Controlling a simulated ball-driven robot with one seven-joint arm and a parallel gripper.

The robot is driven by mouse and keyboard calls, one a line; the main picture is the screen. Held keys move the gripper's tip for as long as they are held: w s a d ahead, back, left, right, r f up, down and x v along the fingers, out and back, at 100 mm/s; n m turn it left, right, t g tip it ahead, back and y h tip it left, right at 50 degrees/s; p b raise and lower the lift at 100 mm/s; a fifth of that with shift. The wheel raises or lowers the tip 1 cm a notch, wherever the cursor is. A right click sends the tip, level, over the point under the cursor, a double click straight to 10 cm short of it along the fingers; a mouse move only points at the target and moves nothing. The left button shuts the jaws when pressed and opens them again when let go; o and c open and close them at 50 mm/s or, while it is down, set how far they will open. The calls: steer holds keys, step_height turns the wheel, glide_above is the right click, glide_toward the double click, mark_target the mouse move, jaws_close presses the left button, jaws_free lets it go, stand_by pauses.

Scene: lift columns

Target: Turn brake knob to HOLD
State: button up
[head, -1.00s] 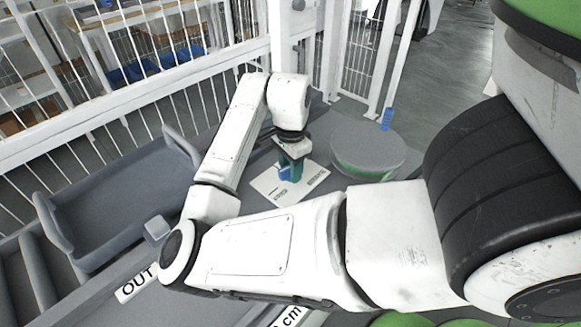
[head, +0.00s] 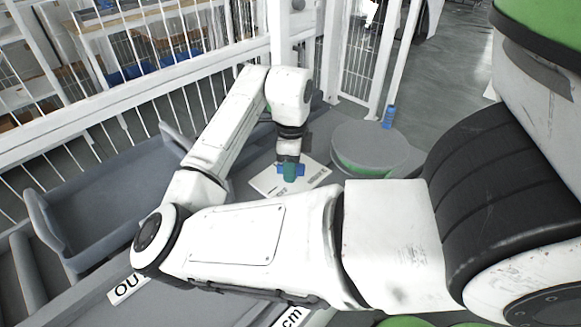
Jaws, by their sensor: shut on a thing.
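The blue brake knob (head: 300,169) stands on a white label plate (head: 264,183) on the grey surface near the fence. My gripper (head: 290,173) points down over the plate with its green fingers shut on the knob. Blue shows on both sides of the fingers; its middle is hidden behind them. The plate carries dark print, too small to read, so I cannot tell which mark the knob points at.
A round grey table-like disc (head: 370,149) with a green edge stands right of the plate, with a small blue cylinder (head: 389,117) behind it. A grey open trough (head: 110,205) lies left. White fence bars (head: 150,107) run behind.

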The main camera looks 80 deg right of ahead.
steer(key=shift+m, duration=0.9)
steer(key=m+b, duration=0.1)
steer(key=m, duration=0.1)
steer(key=shift+f+m, duration=0.1)
steer(key=shift+m, duration=0.3)
steer(key=shift+m+b, duration=0.5)
steer(key=shift+m, duration=0.7)
steer(key=o, duration=0.7)
step_height(320, 180, up, 9)
steer(key=p, duration=0.7)
